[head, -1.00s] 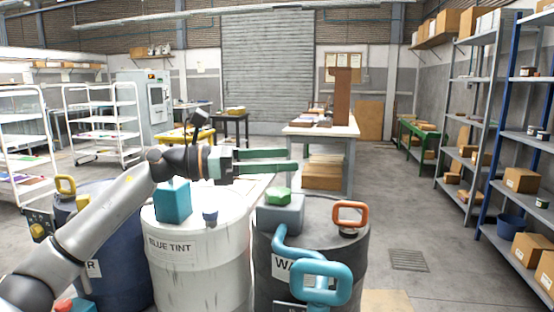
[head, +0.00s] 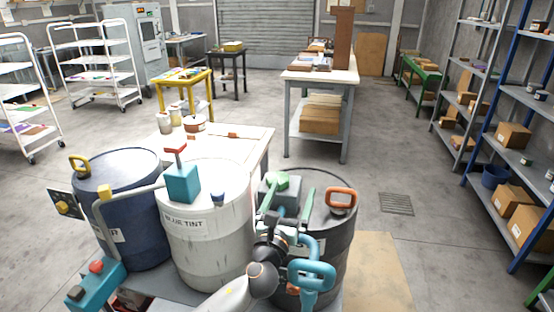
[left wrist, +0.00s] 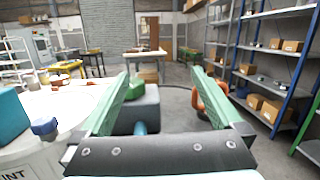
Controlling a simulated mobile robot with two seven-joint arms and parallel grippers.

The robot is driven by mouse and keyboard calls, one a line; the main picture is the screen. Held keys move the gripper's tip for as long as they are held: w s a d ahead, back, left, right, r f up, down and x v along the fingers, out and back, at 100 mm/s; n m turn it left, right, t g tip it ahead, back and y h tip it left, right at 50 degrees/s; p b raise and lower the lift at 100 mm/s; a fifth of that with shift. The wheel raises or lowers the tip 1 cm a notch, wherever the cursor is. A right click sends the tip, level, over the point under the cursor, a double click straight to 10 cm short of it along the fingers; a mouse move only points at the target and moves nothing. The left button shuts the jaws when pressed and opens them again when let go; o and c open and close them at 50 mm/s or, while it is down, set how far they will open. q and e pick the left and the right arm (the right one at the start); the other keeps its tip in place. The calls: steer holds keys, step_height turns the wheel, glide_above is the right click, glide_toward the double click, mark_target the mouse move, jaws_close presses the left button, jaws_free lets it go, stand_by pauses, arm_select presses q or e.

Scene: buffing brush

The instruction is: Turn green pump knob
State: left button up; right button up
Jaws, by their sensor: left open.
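The green pump knob (head: 277,181) is a small faceted cap on a grey pump block (head: 290,194), on top of the dark drum (head: 340,225). My left gripper (head: 289,194) has long green fingers, open and empty, pointing away from me over the dark drum's near side. In the left wrist view the knob (left wrist: 135,88) lies ahead, between the fingers in the picture but close to the left finger. The finger partly covers the knob and block there. I cannot tell if they touch. My right gripper is not in view.
The white BLUE TINT drum (head: 206,245) with a teal block (head: 183,183) stands left, beside a blue drum (head: 120,200).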

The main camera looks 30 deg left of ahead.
mark_target(278, 180)
arm_select(q)
steer(key=s+a+f+n+g+y+p, duration=0.2)
steer(key=s+a+f+g+y, duration=0.1)
steer(key=s+f+y, duration=0.1)
steer(key=x, duration=1.2)
steer(key=shift+w+d+b, duration=0.1)
steer(key=shift+w+b, duration=0.3)
steer(key=shift+r, duration=0.1)
steer(key=shift+c, duration=0.4)
